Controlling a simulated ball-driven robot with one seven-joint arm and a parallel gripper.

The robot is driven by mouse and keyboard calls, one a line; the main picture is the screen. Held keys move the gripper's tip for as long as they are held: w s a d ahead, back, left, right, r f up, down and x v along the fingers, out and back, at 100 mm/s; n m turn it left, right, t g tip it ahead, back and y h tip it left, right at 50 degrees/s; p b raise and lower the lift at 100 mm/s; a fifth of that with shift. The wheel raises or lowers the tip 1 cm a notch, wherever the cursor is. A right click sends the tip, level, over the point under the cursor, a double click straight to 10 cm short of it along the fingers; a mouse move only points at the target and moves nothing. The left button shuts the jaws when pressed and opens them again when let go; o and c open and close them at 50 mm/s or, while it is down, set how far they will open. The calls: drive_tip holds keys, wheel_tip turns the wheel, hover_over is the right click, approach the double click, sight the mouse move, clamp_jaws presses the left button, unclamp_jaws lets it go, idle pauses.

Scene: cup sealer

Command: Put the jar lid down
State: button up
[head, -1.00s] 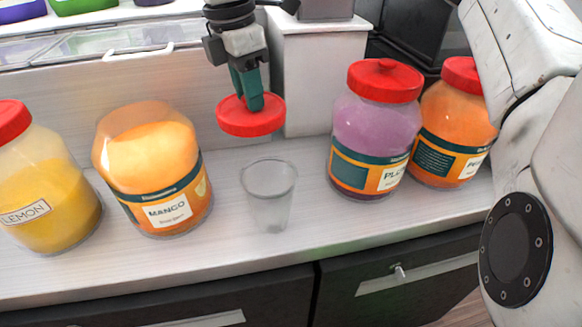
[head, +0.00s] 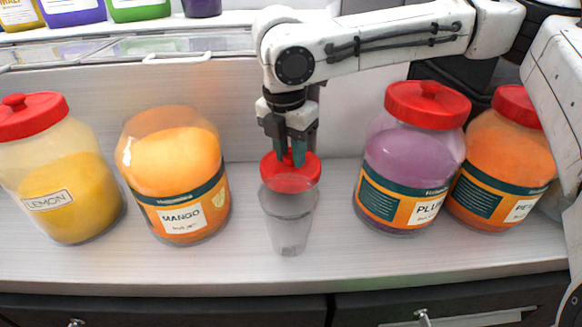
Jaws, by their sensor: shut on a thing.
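The red jar lid (head: 288,180) is held in my gripper (head: 292,163), whose teal fingers are shut on the knob on its top. In the head view the lid is just behind and above the clear plastic cup (head: 288,225), and the cup's rim overlaps its lower part. I cannot tell whether the lid touches the counter. The mango jar (head: 180,180) has no lid and stands left of the cup.
The lidded lemon jar (head: 65,190) stands at the far left. The lidded plum jar (head: 410,165) and another orange jar (head: 505,155) stand to the right. Bare counter (head: 250,270) shows in front of the jars.

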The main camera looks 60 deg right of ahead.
sight(289, 157)
drive_tip(key=shift+f, duration=1.75)
drive_tip(key=shift+f, duration=0.1)
drive_tip(key=o, duration=1)
drive_tip(key=shift+o, duration=0.2)
wheel_tip(289, 157, up, 12)
drive_tip(key=a+p, duration=0.1)
drive_tip(key=shift+a, duration=0.2)
